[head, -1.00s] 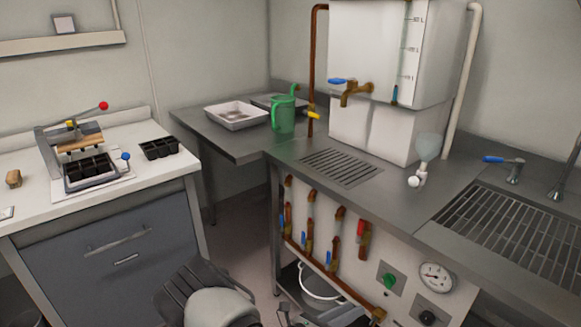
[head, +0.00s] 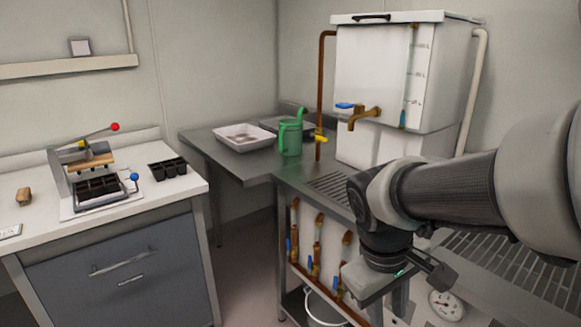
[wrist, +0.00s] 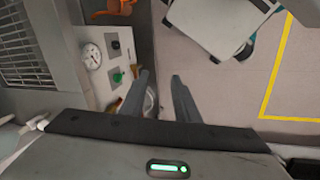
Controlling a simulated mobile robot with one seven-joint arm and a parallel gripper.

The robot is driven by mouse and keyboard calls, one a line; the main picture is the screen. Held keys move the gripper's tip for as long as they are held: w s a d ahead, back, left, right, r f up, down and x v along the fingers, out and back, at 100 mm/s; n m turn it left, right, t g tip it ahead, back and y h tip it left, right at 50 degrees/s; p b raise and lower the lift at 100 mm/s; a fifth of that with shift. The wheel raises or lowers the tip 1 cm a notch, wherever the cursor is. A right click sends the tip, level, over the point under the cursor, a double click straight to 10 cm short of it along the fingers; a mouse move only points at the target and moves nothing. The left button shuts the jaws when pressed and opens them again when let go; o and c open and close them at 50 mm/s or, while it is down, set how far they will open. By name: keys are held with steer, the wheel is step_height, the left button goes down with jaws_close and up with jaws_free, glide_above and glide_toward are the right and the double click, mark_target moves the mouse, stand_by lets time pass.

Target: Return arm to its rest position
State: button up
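My gripper (wrist: 160,78) shows in the wrist view with its two fingers apart and nothing between them. It points down toward the floor in front of the steel bench. In the head view my gripper (head: 385,305) hangs at the lower right, below my bent dark and grey arm, in front of the bench's pipe panel. The arm hides part of the bench top and the sink.
The steel bench (head: 325,183) carries a white water tank (head: 375,75) with a brass tap. A green watering can (head: 290,138) and a white tray (head: 242,138) stand behind. A white counter (head: 150,205) with a lever press and black seed trays is left. Open floor (head: 243,255) lies between.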

steer(key=s+a+r+m+t+y, duration=0.2)
steer(key=s+r+m+t, duration=0.25)
steer(key=r, duration=0.25)
step_height(320, 180, up, 22)
steer(key=p, duration=2.2)
steer(key=shift+s+a+r, duration=0.15)
steer(key=shift+s+r, duration=0.1)
steer(key=shift+s, duration=0.15)
steer(key=shift+m, duration=0.25)
